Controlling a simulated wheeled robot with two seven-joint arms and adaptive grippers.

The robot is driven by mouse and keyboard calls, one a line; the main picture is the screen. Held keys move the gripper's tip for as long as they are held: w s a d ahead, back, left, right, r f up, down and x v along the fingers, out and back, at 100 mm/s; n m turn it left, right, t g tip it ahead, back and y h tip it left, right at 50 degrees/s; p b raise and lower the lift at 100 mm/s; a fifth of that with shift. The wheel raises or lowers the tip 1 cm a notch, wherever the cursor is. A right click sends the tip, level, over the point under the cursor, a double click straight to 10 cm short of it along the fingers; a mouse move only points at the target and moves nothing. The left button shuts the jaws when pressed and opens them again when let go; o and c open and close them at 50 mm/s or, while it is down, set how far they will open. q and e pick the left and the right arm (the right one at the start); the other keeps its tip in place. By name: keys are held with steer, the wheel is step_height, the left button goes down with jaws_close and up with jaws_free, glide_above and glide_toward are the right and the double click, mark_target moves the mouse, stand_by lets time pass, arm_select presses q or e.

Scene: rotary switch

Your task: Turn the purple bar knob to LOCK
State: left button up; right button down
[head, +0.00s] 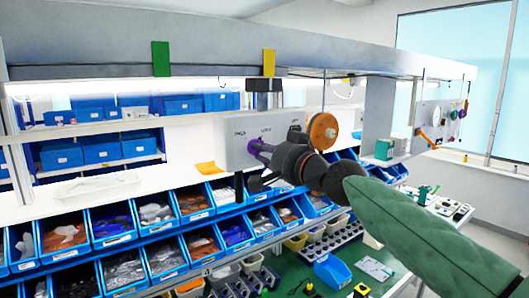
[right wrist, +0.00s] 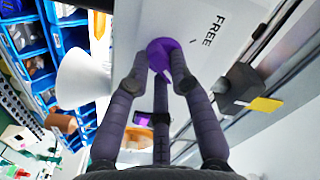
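The purple bar knob (head: 254,147) sits on the front of a pale panel box (head: 236,154) under the shelf beam. Small labels run along the box above the knob; they are too small to read surely in the head view. My right gripper (head: 259,150) reaches in from the right to the knob. In the right wrist view the purple knob (right wrist: 161,52) lies between my fingertips (right wrist: 159,66), which press against it from both sides. The word FREE stands to its right there. The bar's exact pointing is hidden by the fingers. My left gripper is not in view.
The shelf beam (head: 210,62) runs above. Rows of blue bins (head: 117,238) stand below. A dark bracket (right wrist: 238,88) with a yellow tag shows in the wrist view.

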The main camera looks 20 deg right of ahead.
steer(key=shift+m, duration=0.4)
steer(key=c, duration=1.1)
jaws_free()
steer(key=shift+s, duration=0.1)
steer(key=v, duration=1.1)
steer(key=shift+s, duration=0.4)
